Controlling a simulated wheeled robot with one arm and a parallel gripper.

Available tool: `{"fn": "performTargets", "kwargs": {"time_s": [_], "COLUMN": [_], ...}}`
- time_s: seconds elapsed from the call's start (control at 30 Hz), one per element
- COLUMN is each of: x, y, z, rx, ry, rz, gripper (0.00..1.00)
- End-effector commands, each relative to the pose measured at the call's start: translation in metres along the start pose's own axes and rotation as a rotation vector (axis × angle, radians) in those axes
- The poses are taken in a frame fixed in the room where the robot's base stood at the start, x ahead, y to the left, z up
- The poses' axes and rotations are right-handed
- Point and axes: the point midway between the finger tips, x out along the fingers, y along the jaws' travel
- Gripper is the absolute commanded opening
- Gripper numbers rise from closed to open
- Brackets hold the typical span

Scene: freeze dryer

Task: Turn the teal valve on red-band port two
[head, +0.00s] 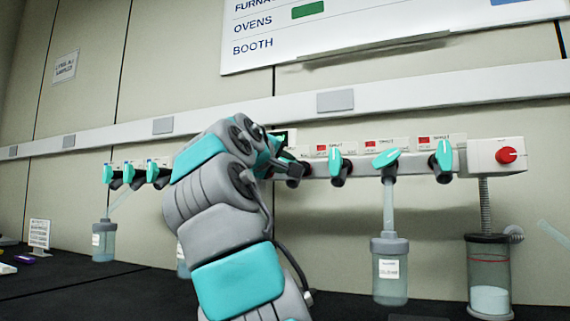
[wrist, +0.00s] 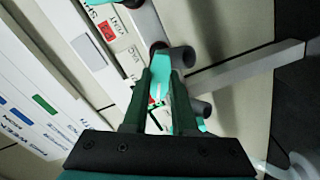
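A row of teal valves on a white manifold runs along the wall in the head view. Red-marked labels sit above valves at the middle (head: 335,162), right of it (head: 387,158) and far right (head: 443,158); the right one's handle lies nearly level, the other two stand upright. My gripper (head: 273,155) is at the left end of this row, largely hidden behind my arm. In the wrist view, my gripper's dark fingers (wrist: 163,75) stand slightly apart around a teal handle (wrist: 167,82). I cannot tell whether they press on it.
A red knob (head: 506,155) sits at the manifold's right end, above a clear cylinder (head: 489,270). A flask (head: 389,270) hangs below the level valve. Several teal valves (head: 128,172) and another flask (head: 104,240) are at left. The dark bench (head: 90,285) lies below.

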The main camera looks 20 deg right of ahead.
Motion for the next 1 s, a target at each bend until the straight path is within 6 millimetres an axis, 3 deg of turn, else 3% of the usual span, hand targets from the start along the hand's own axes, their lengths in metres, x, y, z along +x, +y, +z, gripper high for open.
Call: {"fn": "performTargets", "kwargs": {"time_s": [0.03,0.2,1.0], "x": [0.0,0.0,0.0005], "y": [-0.0001,-0.0002,-0.0021], "z": [0.0,0.0,0.0016], "rx": [0.0,0.0,0.082], "ry": [0.0,0.0,-0.006], "rz": [0.0,0.0,-0.004], "gripper": [0.19,0.0,0.0]}}
